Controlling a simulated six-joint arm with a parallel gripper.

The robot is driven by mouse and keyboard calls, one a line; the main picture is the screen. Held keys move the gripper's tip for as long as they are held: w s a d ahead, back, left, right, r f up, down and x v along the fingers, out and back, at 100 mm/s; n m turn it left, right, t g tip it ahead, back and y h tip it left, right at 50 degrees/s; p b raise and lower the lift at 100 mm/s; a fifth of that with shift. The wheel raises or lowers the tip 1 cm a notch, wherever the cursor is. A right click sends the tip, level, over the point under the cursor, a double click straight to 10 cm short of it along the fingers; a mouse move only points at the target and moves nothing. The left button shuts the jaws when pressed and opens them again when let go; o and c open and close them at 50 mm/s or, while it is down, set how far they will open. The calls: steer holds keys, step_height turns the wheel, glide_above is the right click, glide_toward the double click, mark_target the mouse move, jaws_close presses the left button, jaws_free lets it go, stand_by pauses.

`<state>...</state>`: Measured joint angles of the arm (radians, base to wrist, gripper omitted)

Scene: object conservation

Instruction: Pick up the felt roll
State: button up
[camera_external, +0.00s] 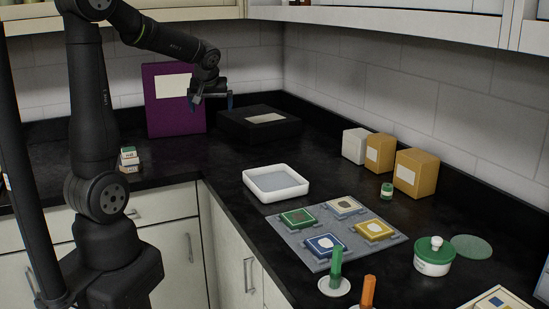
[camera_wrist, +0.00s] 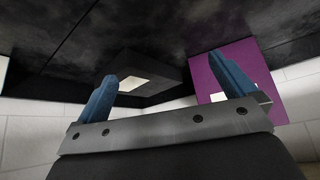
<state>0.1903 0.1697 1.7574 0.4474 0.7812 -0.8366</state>
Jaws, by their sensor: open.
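I cannot tell for sure which thing is the felt roll. In the external view, a green upright cylinder (camera_external: 336,264) stands on a white disc at the front, with an orange upright cylinder (camera_external: 368,291) beside it, cut off by the frame's lower edge. My gripper (camera_external: 211,105) is open and empty, raised in front of the purple box and near the black box, far from both cylinders. In the wrist view my gripper (camera_wrist: 163,68) shows two blue fingers spread apart with nothing between them. Neither cylinder shows there.
A purple box (camera_external: 174,117) and a flat black box (camera_external: 260,133) stand at the back. A white tray (camera_external: 260,194), a grey mat (camera_external: 315,262) with coloured tiles, a green-lidded jar (camera_external: 433,262) and cartons (camera_external: 415,175) occupy the right counter. Small stacked items (camera_external: 129,158) sit left.

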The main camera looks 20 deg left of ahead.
steer(key=c, duration=1)
steer(key=w+d+n+g+h, duration=0.15)
steer(key=w+d+n, duration=0.3)
steer(key=d, duration=0.85)
steer(key=n+g+h, duration=0.5)
steer(key=n+h, duration=0.1)
steer(key=n, duration=0.1)
glide_toward(370, 174)
steer(key=shift+y, duration=0.25)
steer(key=x, duration=0.4)
steer(key=shift+w+d+f, duration=0.25)
steer(key=shift+d, duration=0.1)
steer(key=shift+s+x, duration=0.15)
steer(key=shift+x, duration=1.3)
steer(key=shift+s+x, duration=0.1)
steer(key=shift+x, duration=1.4)
